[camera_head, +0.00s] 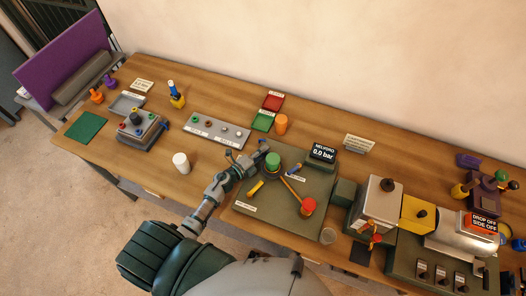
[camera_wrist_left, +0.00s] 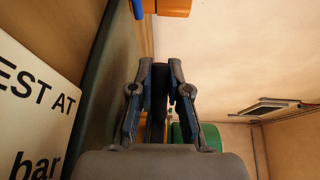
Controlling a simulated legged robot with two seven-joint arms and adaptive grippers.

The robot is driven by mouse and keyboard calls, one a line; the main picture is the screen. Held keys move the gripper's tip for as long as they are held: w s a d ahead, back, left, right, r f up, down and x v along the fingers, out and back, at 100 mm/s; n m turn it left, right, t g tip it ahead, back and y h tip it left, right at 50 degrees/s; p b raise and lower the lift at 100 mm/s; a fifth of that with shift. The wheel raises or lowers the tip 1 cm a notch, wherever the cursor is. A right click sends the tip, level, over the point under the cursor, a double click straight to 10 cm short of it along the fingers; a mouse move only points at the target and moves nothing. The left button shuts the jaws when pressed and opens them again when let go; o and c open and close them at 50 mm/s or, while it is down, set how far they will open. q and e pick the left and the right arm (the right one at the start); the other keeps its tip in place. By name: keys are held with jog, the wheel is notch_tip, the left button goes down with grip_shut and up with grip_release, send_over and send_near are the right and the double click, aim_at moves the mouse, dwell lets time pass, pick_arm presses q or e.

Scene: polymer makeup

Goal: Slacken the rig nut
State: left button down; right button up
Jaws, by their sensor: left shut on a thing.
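My left gripper (camera_head: 262,155) reaches over the grey-green rig board (camera_head: 248,208), beside a green-topped cylinder (camera_head: 273,160). In the left wrist view its two fingers (camera_wrist_left: 160,75) are closed on a dark, narrow part (camera_wrist_left: 159,95). I cannot tell whether this part is the rig nut. A green round thing (camera_wrist_left: 205,135) shows just behind the fingers. On the board are also a red-topped cylinder (camera_head: 308,205), a long tan-handled tool (camera_head: 289,188) and a short yellow piece (camera_head: 256,188). My right gripper is not in view.
A display reading 0.0 bar (camera_head: 322,153) stands behind the board, with an orange cylinder (camera_head: 281,124) farther back. A white cylinder (camera_head: 181,162) stands left of my arm. Boxy machinery (camera_head: 378,205) crowds the right. Bare table lies around the white cylinder.

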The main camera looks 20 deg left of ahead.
pick_arm(q)
jog(key=shift+s+d+f, duration=0.3)
jog(key=shift+s+f, duration=0.05)
jog(key=shift+f, duration=0.05)
jog(key=shift+s+a+n+y+p, duration=0.1)
jog(key=shift+s+n+y+p, duration=0.25)
jog(key=shift+n+y, duration=0.45)
jog(key=shift+s+a+n+t+y, duration=0.25)
jog(key=shift+s+n+y, duration=0.1)
jog(key=shift+y, duration=0.35)
jog(key=shift+s+a+n+t+y, duration=0.1)
jog(key=shift+s+n+t+y, duration=0.2)
jog(key=shift+y, duration=0.4)
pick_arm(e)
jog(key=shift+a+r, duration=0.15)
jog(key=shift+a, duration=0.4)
pick_arm(q)
jog(key=shift+w, duration=0.1)
jog(key=c, duration=1.1)
grip_release()
jog(key=shift+c, duration=0.2)
jog(key=shift+d+r, duration=0.1)
jog(key=shift+r, duration=0.15)
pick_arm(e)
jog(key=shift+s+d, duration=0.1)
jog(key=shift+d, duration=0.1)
pick_arm(q)
jog(key=shift+w+r, duration=0.1)
